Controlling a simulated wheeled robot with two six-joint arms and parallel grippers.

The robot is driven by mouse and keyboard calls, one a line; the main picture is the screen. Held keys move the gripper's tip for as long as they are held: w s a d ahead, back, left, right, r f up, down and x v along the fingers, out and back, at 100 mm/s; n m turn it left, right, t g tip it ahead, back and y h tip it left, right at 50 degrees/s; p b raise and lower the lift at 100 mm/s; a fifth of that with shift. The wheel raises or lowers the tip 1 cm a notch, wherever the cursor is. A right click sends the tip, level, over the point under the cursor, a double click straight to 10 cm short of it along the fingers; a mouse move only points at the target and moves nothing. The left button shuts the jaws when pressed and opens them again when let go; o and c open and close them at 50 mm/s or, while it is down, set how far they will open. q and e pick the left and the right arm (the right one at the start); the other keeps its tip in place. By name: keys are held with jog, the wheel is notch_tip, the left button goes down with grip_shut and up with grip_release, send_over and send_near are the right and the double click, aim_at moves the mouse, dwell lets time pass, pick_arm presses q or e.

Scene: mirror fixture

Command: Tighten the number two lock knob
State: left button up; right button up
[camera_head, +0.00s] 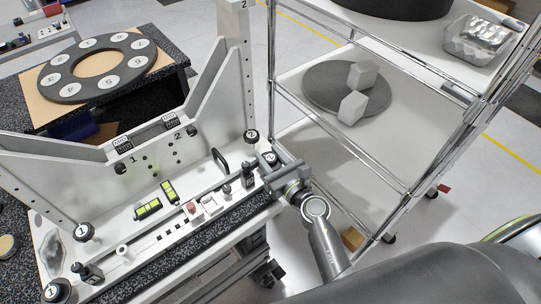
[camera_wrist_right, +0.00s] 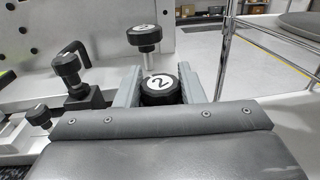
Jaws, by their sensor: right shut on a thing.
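The number two lock knob (camera_wrist_right: 160,90) is black with a white cap marked 2, at the right end of the white mirror fixture's base. It also shows in the head view (camera_head: 270,158). My right gripper (camera_wrist_right: 161,84) is shut on this knob, with one grey finger on each side; it also shows in the head view (camera_head: 273,164). The knob's lower part is hidden by the gripper. A second black knob marked 2 (camera_wrist_right: 144,38) stands on a metal post just beyond. My left gripper is not in view.
The white fixture (camera_head: 238,70) rises behind the base. Knobs marked 1 (camera_head: 57,290) sit at its left end. A black handle (camera_head: 220,160) and a smaller black knob (camera_head: 248,177) stand nearby. A wire-framed cart (camera_head: 395,165) stands close on the right.

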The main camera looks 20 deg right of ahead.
dwell(0.3)
jog(key=o, duration=1)
jog(key=shift+c, duration=0.2)
jog(key=b+v, duration=0.5)
jog(key=v, duration=1.2)
jog(key=shift+s+b, duration=0.2)
jog(key=shift+b, duration=0.1)
